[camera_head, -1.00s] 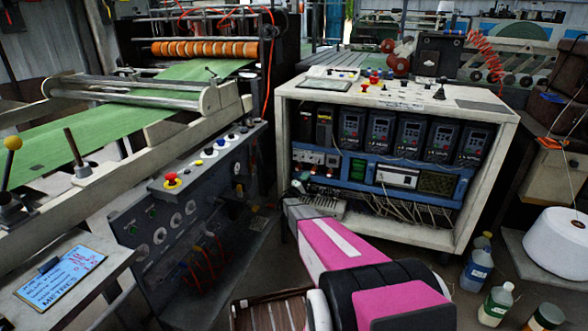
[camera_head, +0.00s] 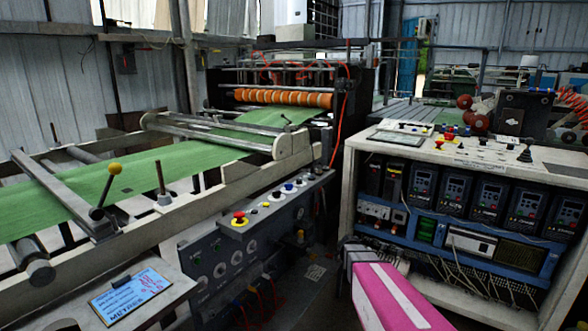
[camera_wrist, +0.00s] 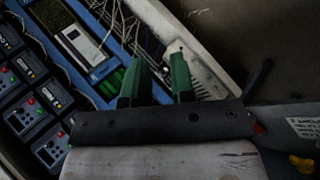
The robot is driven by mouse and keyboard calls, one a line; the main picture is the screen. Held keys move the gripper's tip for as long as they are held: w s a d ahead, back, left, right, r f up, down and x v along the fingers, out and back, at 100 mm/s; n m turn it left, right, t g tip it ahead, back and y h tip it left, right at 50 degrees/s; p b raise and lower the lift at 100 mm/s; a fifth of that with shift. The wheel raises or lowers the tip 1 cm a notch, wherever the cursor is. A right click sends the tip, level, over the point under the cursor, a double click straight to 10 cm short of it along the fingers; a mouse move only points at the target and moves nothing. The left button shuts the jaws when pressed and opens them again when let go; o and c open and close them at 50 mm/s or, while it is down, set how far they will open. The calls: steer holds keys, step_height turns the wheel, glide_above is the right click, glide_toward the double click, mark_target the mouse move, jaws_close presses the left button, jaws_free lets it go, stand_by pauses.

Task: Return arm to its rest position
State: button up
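My pink and white arm (camera_head: 390,298) enters at the lower right of the head view. It reaches toward the open front of the white control cabinet (camera_head: 352,190). Its grey end is near the cabinet's lower left corner, and the fingers cannot be made out there. In the wrist view my gripper (camera_wrist: 158,72) shows two green fingers standing apart, with nothing held between them. Beyond the fingers are a pale keyboard-like object (camera_wrist: 200,70), loose cables and the cabinet's blue rack (camera_wrist: 80,45). I cannot tell how far the fingertips are from these.
A grey control panel with a red knob (camera_head: 239,218) stands left of my arm, beside the machine with green web (camera_head: 170,165). A blue-white card (camera_head: 130,297) lies at lower left. A dark floor gap (camera_head: 310,275) lies between panel and cabinet.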

steer(key=s+a+r+y, duration=0.2)
steer(key=s+a+y, duration=0.2)
steer(key=s+a, duration=0.3)
steer(key=s+a+r+y, duration=0.3)
steer(key=s+a+y, duration=0.2)
steer(key=s+a, duration=0.2)
steer(key=shift+s, duration=0.75)
